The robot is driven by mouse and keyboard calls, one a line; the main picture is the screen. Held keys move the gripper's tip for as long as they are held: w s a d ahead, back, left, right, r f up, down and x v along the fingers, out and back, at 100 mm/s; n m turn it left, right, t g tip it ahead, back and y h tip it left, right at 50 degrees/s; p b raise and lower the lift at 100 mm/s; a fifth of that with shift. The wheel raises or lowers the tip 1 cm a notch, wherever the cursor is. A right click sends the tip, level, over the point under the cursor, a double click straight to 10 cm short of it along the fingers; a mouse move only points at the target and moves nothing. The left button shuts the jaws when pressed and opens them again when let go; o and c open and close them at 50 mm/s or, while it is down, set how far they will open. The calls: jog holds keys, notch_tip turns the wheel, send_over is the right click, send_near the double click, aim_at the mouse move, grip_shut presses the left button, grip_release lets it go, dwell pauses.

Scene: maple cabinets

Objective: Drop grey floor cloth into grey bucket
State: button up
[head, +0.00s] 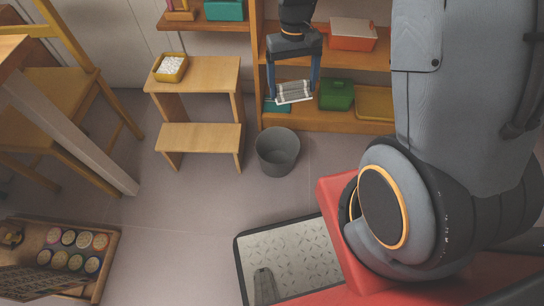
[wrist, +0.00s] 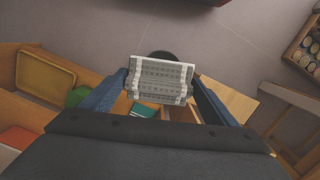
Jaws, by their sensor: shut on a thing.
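The grey floor cloth (head: 294,92) is a folded, pale grey piece with darker stripes, held between the two blue fingers of my gripper (head: 293,88). In the wrist view the cloth (wrist: 160,80) spans the gap between the fingertips (wrist: 160,84). The grey bucket (head: 277,152) stands upright on the floor, and its visible inside looks empty. In the head view the cloth appears just above and slightly right of the bucket. In the wrist view the cloth hides most of the bucket, and only a dark part (wrist: 161,54) shows past its edge.
A wooden step stool (head: 200,138) with a yellow tub (head: 171,68) stands left of the bucket. A shelf (head: 325,122) with a green box (head: 336,94) and an orange box (head: 352,36) is behind. A crate of jars (head: 110,262) sits at lower left. Floor around the bucket's front is clear.

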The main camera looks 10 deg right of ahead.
jog(key=w+f+b, duration=0.2)
jog(key=f+b, duration=0.6)
jog(key=f, duration=0.7)
jog(key=w+f+b, duration=0.3)
jog(key=f+b, duration=0.5)
jog(key=f, duration=0.7)
jog(key=shift+w+f, duration=0.25)
jog(key=shift+w, duration=0.1)
jog(key=shift+a, duration=0.1)
jog(key=o, duration=0.9)
jog(key=shift+o, duration=0.2)
notch_tip(320, 180, up, 8)
jog(key=p, duration=0.3)
jog(key=shift+w, duration=0.45)
